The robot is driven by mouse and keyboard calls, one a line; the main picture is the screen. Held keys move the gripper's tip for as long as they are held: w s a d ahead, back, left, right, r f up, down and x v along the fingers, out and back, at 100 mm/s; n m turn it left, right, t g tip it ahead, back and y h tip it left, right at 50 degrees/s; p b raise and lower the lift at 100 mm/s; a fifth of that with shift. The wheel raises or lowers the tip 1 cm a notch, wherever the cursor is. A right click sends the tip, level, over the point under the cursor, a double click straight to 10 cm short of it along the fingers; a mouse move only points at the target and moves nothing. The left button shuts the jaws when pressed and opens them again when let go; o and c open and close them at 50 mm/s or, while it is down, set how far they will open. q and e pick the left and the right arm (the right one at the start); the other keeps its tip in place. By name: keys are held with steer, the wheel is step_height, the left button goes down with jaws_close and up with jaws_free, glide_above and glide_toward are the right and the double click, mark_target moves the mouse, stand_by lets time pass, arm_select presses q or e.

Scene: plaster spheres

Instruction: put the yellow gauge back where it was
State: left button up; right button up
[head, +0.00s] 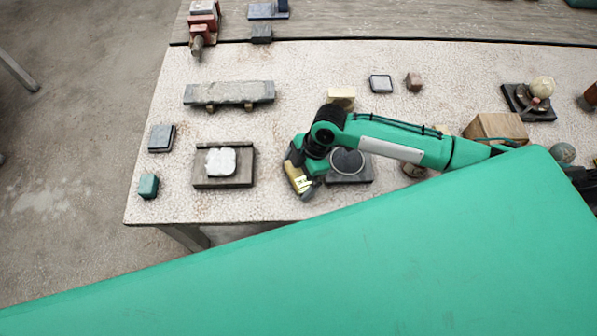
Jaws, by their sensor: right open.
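My right gripper (299,184) is over the front part of the pale table, pointing down, just left of a dark square plate (362,178) with a round grey disc. A yellow piece with dark marks shows at its fingers; I cannot tell whether this is the yellow gauge or part of the gripper. The gap between the fingers is hard to see, but the gripper is open. A pale yellow block (342,93) stands behind my right arm, its lower part partly hidden; I cannot tell whether it is the gauge. My left gripper is out of view.
A wooden tray (224,183) with a white plaster lump (220,162) lies left of the gripper. A grey slab (229,93) on supports is behind it. A wooden block (497,128) and a sphere on a stand (542,88) are at right.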

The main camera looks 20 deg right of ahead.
steer(key=shift+d+r, duration=0.15)
steer(key=shift+r, duration=0.3)
steer(key=b+v, duration=0.2)
steer(key=v, duration=0.9)
steer(key=shift+s, duration=0.1)
